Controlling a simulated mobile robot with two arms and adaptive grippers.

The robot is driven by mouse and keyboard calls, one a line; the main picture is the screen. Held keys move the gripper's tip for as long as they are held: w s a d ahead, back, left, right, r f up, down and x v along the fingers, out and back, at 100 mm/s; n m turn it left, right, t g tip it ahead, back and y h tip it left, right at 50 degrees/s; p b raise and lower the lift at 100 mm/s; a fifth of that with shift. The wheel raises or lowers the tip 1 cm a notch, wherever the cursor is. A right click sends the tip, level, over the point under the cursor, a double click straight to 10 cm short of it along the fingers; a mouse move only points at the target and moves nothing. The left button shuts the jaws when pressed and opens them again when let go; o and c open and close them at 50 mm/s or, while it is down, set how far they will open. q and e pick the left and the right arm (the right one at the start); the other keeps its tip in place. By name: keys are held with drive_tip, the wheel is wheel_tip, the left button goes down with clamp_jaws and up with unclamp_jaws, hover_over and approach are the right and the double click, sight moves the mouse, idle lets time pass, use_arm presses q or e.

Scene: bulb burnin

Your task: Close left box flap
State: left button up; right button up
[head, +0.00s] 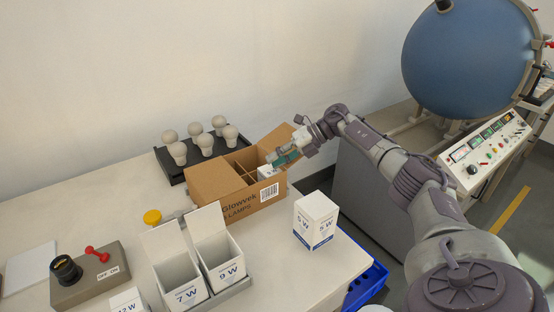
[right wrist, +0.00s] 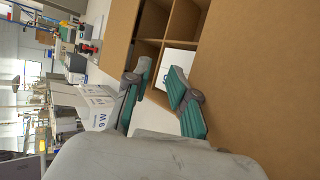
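The brown cardboard box (head: 240,202) stands on the table, with dividers and open compartments showing. A plain brown panel (head: 210,179) at its left end looks like the left flap; its exact tilt is unclear. Another flap (head: 275,139) stands up at the right. A white carton (head: 266,172) sits in a right compartment and shows in the right wrist view (right wrist: 181,60). My right gripper (head: 276,159) is over the box's right part, close to this carton. In the right wrist view its teal-padded fingers (right wrist: 160,79) are apart with nothing clearly held. My left gripper is out of view.
A white 5 W carton (head: 314,222) stands right of the box. Open 7 W (head: 180,281) and 9 W (head: 222,264) cartons stand in front. A black tray (head: 176,174) of bulbs is behind left. A tester with a red lever (head: 92,283) is at the left front.

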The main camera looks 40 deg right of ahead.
drive_tip(key=shift+d+f, duration=0.1)
drive_tip(key=v, duration=0.8)
idle(0.6)
